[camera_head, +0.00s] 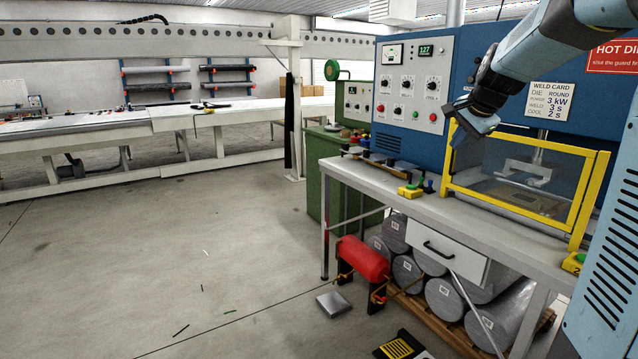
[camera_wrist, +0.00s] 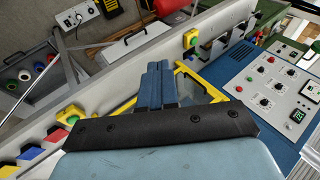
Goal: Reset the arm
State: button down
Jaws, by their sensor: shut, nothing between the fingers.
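My arm reaches in from the upper right in the head view. My gripper (camera_head: 468,130) hangs in the air in front of the blue welder panel, above the yellow guard frame's left end. It also shows in the wrist view (camera_wrist: 158,68), where its two blue fingers lie together with nothing between them. The yellow guard frame (camera_head: 578,238) stands on the welder bench (camera_head: 455,209), and its clear panel shows a die area behind it. In the wrist view, part of the guard frame (camera_wrist: 203,82) shows just behind the fingers.
The weld card (camera_head: 549,101) and a control panel (camera_head: 412,85) are on the blue welder. A yellow button box (camera_head: 410,191) sits at the bench's front edge. Grey rolls (camera_head: 443,297) and a red tank (camera_head: 362,260) lie below. The floor at left is mostly clear.

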jog(key=s+a+f+n, duration=0.3)
jog(key=s+n, duration=0.1)
jog(key=s, duration=0.7)
jog(key=s+a+f+n+g, duration=0.1)
jog(key=s+a+f+n, duration=0.2)
jog(key=s, duration=0.8)
jog(key=s+a+f+n, duration=0.3)
jog(key=s+a+n, duration=0.2)
jog(key=s, duration=0.6)
jog(key=shift+s+g+h, duration=0.25)
jog(key=shift+g+h, duration=0.05)
jog(key=shift+g, duration=0.1)
